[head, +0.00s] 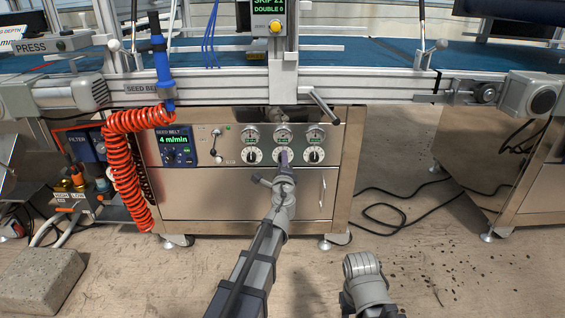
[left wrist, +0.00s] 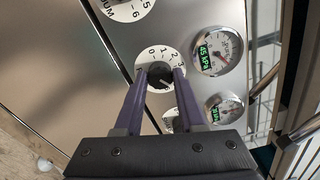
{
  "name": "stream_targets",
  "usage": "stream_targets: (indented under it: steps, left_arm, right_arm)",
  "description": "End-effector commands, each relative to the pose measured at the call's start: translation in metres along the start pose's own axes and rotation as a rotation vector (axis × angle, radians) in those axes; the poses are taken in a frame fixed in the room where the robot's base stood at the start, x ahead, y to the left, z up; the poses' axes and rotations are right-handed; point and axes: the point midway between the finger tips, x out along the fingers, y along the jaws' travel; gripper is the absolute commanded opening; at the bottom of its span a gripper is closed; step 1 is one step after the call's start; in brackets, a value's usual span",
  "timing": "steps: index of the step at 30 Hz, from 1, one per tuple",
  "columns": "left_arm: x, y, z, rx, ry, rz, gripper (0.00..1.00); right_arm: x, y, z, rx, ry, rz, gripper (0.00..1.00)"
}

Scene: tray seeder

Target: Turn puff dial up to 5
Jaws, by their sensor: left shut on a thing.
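Three round white dials with black knobs sit in a row on the steel cabinet front (head: 240,205). My left gripper (head: 283,163) is at the middle dial (head: 283,142). In the left wrist view, its two purple fingers (left wrist: 158,85) are shut on the black knob (left wrist: 159,70) of that dial. The dial face (left wrist: 152,54) shows 0, 1, 2 and 3; its other marks and its name are hidden by the fingers. I cannot read the knob's setting for sure. Only a grey part of my right arm shows at the bottom of the head view.
The left dial (head: 253,155) and right dial (head: 316,155) stand close on both sides. Small gauges with green readouts sit above them; one (left wrist: 217,50) seems to read 45 kPa. A lever handle (head: 324,105) hangs above right. A red coiled hose (head: 130,165) hangs at left.

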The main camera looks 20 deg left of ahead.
Motion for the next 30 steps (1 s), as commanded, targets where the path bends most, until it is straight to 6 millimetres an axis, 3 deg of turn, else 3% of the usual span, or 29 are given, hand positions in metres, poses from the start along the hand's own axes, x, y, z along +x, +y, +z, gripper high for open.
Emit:
stream_targets:
  steps: [23, 24, 30]
  left_arm:
    - [-0.0002, -0.0004, -0.0022, 0.097, 0.005, -0.001, 0.00]
    - [-0.0002, -0.0004, -0.0022, 0.097, 0.005, -0.001, 0.40]
    - [-0.0001, -0.0003, -0.0014, 0.097, 0.003, -0.001, 0.62]
  right_arm:
    - [0.0001, 0.0000, 0.0000, 0.000, 0.000, 0.000, 0.50]
    - [0.0001, 0.0000, 0.0000, 0.000, 0.000, 0.000, 0.50]
    - [0.0001, 0.0000, 0.0000, 0.000, 0.000, 0.000, 0.50]
